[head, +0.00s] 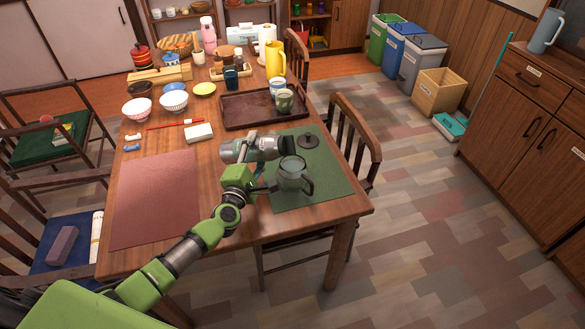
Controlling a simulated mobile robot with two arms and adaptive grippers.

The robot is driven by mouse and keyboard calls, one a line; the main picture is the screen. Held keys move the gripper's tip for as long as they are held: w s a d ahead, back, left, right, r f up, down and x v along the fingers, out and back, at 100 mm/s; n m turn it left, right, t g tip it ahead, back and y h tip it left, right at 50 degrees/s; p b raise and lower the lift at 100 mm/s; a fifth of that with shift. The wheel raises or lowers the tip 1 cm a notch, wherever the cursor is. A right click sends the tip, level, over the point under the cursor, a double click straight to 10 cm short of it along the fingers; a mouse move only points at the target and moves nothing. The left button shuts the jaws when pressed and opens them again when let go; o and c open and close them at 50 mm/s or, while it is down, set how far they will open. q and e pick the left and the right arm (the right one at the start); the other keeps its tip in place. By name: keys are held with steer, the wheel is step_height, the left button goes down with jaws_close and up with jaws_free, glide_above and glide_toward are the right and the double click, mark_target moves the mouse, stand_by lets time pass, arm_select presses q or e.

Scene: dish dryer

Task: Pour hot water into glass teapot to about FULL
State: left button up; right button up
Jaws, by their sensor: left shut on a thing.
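The glass teapot (293,178) is at the green mat (330,170) near the table's front right. It is clear, with a dark handle on its right, and looks upright. I cannot tell whether it touches the mat. My left gripper (277,157) is against its upper left side and is shut on it, though my wrist hides much of the grip. A dark round lid (308,141) lies on the mat behind the teapot. A grey-blue kettle (545,33) stands on the cabinet at the far right. My right gripper is not in view.
A brown tray (240,122) with cups (284,100) lies behind the mat, and a yellow jug (275,58) stands beyond it. Bowls (174,101) stand at the left. A red mat (155,195) lies bare at the front left. A chair (352,140) borders the right side.

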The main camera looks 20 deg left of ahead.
arm_select(q)
steer(key=shift+d+f+n+b, duration=0.1)
steer(key=shift+f+n+b, duration=0.4)
steer(key=shift+b, duration=0.2)
steer(key=shift+r+n, duration=0.1)
steer(key=shift+n, duration=0.4)
steer(key=r+n, duration=0.1)
steer(key=r+n+p, duration=0.1)
steer(key=n, duration=0.1)
steer(key=shift+w+d, duration=0.1)
steer(key=shift+d, duration=0.25)
steer(key=shift+a+f+n, duration=0.1)
steer(key=shift+n, duration=1)
steer(key=shift+a+f+n+b, duration=0.25)
steer(key=shift+f+n+b, duration=0.35)
steer(key=shift+b, duration=0.4)
steer(key=shift+a+r+n+p, duration=0.25)
steer(key=shift+r+n+p, duration=0.15)
steer(key=shift+n, duration=0.3)
steer(key=n, duration=0.1)
steer(key=a+n, duration=0.1)
steer(key=shift+f+n, duration=0.1)
steer(key=shift+n, duration=0.2)
steer(key=shift+a+f+n, duration=0.1)
steer(key=shift+f+n, duration=0.05)
steer(key=shift+n, duration=0.75)
